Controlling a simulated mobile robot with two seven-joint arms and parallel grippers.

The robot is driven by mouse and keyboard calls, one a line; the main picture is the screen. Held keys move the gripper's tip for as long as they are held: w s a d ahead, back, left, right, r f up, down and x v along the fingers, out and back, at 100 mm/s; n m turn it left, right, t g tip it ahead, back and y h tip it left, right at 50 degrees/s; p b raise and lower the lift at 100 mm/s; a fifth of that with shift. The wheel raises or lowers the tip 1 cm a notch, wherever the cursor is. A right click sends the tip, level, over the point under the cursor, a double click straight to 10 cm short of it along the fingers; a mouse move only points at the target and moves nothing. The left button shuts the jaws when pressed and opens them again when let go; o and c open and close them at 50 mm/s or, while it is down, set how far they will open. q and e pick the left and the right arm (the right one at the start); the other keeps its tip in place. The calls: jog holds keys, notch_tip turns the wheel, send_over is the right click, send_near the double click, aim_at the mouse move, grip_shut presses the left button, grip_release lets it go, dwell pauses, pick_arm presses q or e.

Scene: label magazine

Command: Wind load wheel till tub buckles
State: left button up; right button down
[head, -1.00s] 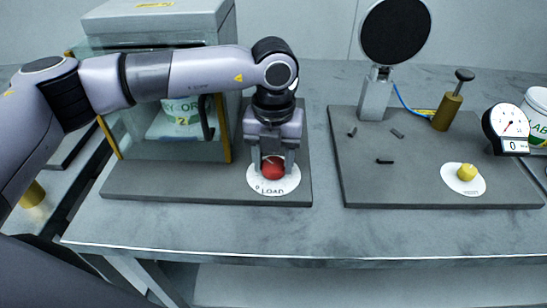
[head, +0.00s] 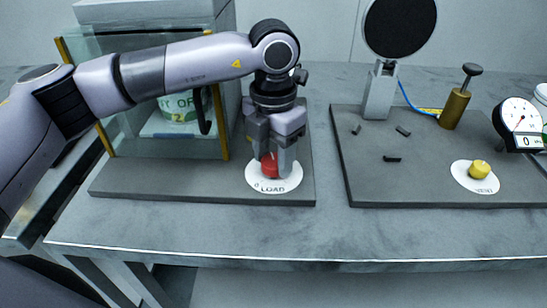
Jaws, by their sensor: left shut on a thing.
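The load wheel is a red knob (head: 269,166) on a white dial plate (head: 273,185) marked "0" and "LOAD", on the front of the left grey base. My left gripper (head: 272,160) points down over the knob and is shut on it, its fingers hiding part of it. The tub (head: 181,105), white with green lettering and a "2", stands inside the clear-walled press left of the gripper. My arm hides its upper part. No buckling can be made out. My right gripper is not in view.
The right base (head: 420,170) carries a round black disc (head: 399,27) on a post, a yellow knob (head: 479,170), a brass plunger (head: 455,105), a gauge (head: 519,124) with a "0" readout and several small dark pieces. The table's front strip is clear.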

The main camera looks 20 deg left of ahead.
aim_at(273, 160)
pick_arm(q)
jog(key=shift+m, duration=0.3)
jog(key=o, duration=1)
jog(key=shift+o, duration=0.2)
jog(key=shift+r, duration=0.1)
notch_tip(273, 160, up, 7)
jog(key=shift+r+b, duration=0.1)
jog(key=shift+b, duration=0.2)
